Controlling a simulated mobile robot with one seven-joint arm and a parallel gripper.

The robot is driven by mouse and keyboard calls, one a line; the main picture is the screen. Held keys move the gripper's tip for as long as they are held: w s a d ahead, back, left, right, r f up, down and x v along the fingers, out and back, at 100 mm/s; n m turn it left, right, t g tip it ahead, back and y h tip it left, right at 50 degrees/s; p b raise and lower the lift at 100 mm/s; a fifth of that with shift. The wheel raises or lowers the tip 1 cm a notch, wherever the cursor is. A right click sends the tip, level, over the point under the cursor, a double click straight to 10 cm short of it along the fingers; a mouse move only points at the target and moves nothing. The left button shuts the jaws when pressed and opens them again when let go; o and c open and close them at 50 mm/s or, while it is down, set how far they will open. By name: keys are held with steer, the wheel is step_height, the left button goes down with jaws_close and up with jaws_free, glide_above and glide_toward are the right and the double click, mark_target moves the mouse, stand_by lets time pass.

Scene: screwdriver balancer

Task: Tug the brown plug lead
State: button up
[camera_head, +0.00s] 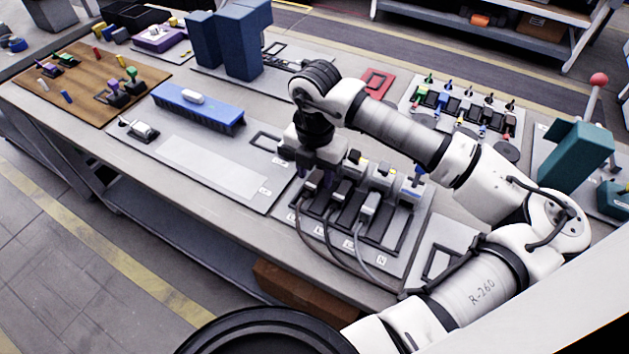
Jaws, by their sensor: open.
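A grey plug panel (405,235) lies near the front of the bench, with dark slotted holders. Several plugs sit in it, with leads running down towards the front edge. The leftmost lead (298,218) looks dark and brownish and runs from a dark plug (312,184); its colour is hard to confirm at this size. A middle plug (341,189) is dark and a right-hand plug (370,203) is pale grey. My gripper (309,166) is open, pointing down above the back left of the panel, close to the leftmost plug. Its fingertips are partly hidden, and I cannot tell whether they touch the plug.
A blue block (198,108) on a grey plate stands left of the panel. Tall blue bins (243,40) stand behind. A connector board (465,105) and a teal box (575,152) are at the right. My arm crosses above the bench's right half.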

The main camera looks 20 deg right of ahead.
mark_target(315, 179)
steer(key=shift+r+p, duration=0.95)
steer(key=shift+r, duration=2.2)
steer(key=shift+s+f, duration=0.1)
